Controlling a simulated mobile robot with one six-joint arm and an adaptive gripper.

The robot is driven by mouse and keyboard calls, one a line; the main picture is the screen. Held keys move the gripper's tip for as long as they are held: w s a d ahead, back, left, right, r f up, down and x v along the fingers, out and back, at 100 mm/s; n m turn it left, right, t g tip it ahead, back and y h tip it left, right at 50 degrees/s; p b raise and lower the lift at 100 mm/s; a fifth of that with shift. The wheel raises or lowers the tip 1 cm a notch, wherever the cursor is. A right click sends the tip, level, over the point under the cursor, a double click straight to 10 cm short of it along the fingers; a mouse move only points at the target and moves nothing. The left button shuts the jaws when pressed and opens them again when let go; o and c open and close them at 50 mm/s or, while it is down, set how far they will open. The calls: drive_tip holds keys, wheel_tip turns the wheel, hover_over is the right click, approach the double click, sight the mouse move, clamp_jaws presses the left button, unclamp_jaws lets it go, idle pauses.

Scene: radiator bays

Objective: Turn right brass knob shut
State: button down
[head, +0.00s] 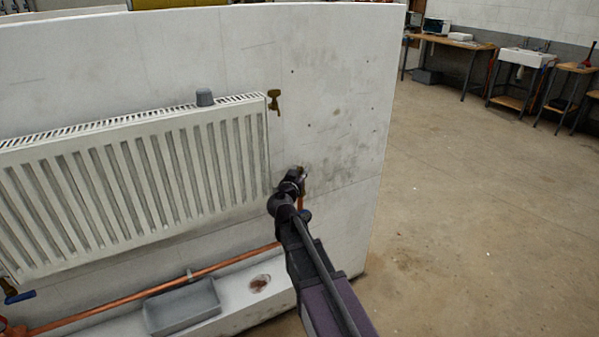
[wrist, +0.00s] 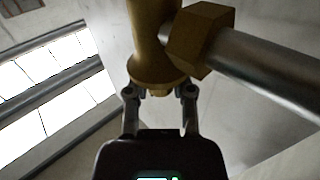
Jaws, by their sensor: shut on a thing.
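In the wrist view a brass fitting (wrist: 152,45) with a wide round lower rim fills the top middle. A brass hex nut (wrist: 200,40) and a silver pipe (wrist: 275,72) run off from it to the right. My gripper (wrist: 160,92) has one finger on each side of the fitting's lower end and is shut on it, so I take this as the right brass knob. In the head view my gripper (head: 297,178) is by the radiator's (head: 150,185) lower right corner and mostly hides the fitting there.
A brass piece (head: 273,101) sits at the radiator's upper right corner, and a grey cap (head: 204,97) stands on its top. A blue-handled valve (head: 19,297) is at lower left. A copper pipe (head: 120,301) and grey tray (head: 183,305) lie below. Open floor (head: 470,200) is right.

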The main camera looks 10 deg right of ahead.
drive_tip(key=shift+c, duration=2.3)
unclamp_jaws()
drive_tip(key=shift+d, duration=0.1)
drive_tip(key=shift+s, duration=0.1)
drive_tip(key=v, duration=1.2)
